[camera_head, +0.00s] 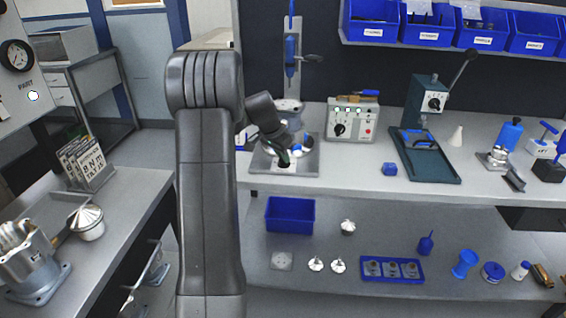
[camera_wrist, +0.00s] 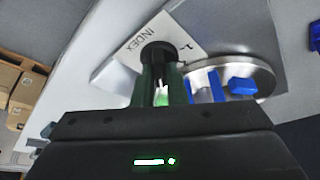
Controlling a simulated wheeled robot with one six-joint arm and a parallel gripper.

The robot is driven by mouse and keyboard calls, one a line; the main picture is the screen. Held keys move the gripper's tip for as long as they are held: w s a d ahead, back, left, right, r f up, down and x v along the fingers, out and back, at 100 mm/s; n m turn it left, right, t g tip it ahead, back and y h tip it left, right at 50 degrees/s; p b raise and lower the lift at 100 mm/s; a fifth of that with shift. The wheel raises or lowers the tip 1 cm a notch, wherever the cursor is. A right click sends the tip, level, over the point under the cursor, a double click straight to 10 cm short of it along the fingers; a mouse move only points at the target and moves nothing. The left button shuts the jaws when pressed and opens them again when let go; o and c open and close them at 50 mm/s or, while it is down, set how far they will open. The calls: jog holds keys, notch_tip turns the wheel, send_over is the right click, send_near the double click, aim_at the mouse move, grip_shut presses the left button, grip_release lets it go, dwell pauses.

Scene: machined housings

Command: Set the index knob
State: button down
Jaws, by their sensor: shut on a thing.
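The black index knob (camera_wrist: 158,48) shows in the wrist view, beside the word INDEX on a pale plate (camera_wrist: 180,30). My gripper (camera_wrist: 160,88) is shut on the knob, with its two dark green fingers on either side. In the head view my gripper (camera_head: 285,160) reaches down to the front of a grey metal fixture plate (camera_head: 304,168) on the bench. The knob is mostly hidden there by my fingers. A round metal disc (camera_wrist: 262,80) with blue clamps lies right beside my fingers in the wrist view.
A control box (camera_head: 352,122) with a black dial stands right of the fixture. A small blue block (camera_head: 389,169) and a lever press (camera_head: 428,100) are farther right. A blue-handled stand (camera_head: 291,60) rises behind. Blue bins (camera_head: 372,22) hang above. Free bench lies at the front.

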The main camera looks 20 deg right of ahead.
jog(key=m+g+b, duration=0.1)
jog(key=m+g, duration=0.1)
jog(key=m, duration=0.3)
jog(key=shift+w+m, duration=0.15)
jog(key=shift+m, duration=0.15)
dwell(0.4)
jog(key=c, duration=1.5)
grip_release()
jog(key=shift+o, duration=0.2)
jog(key=shift+r, duration=0.1)
jog(key=v, duration=1.3)
jog(key=shift+w+a+r, duration=0.2)
jog(key=shift+w+r, duration=0.05)
jog(key=shift+r, duration=0.05)
jog(key=shift+f, duration=0.15)
